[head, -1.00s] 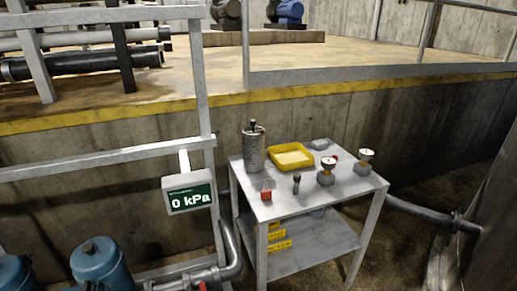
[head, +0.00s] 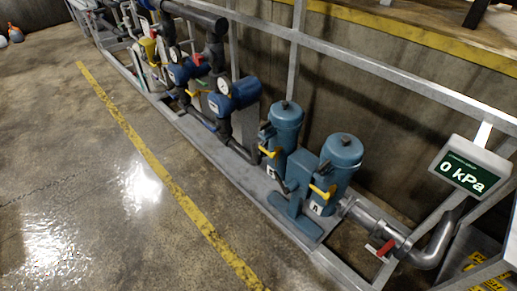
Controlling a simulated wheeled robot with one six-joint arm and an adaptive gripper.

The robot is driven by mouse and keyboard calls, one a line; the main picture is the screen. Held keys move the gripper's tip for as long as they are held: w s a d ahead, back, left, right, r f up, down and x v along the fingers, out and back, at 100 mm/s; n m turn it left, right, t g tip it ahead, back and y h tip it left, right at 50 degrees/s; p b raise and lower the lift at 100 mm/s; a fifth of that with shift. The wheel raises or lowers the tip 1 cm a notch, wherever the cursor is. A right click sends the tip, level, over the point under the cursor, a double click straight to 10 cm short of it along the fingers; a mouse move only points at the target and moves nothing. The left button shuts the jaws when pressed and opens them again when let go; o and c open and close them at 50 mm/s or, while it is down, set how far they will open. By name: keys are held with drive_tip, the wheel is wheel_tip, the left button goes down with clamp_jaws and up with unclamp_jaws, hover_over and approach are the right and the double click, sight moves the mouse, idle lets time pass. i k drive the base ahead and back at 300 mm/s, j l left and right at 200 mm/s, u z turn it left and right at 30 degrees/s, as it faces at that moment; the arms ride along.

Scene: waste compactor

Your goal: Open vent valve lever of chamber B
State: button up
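Two blue cylindrical chambers stand side by side on the skid in the head view, the left one (head: 285,122) and the right one (head: 342,160). Each has a dark knob on top and a yellow lever low on its front: the left lever (head: 269,153) and the right lever (head: 323,191). Small white labels sit below the levers, the left label (head: 271,172) and the right label (head: 316,208). Their letters are too small to read surely, so I cannot tell which chamber is B. My gripper is not in view.
A red-handled valve (head: 385,249) sits on the pipe at right, below a display (head: 468,170) reading 0 kPa. Blue pumps with gauges (head: 235,94) line the skid to the left. A grey railing (head: 390,83) runs behind. The floor beside the yellow line (head: 165,180) is clear.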

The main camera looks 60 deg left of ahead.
sight(270, 155)
drive_tip(key=j+u, duration=0.1)
drive_tip(key=u, duration=1.5)
drive_tip(key=i+j, duration=0.55)
drive_tip(key=j, duration=0.25)
drive_tip(key=i+j, duration=0.3)
drive_tip(key=j, duration=0.1)
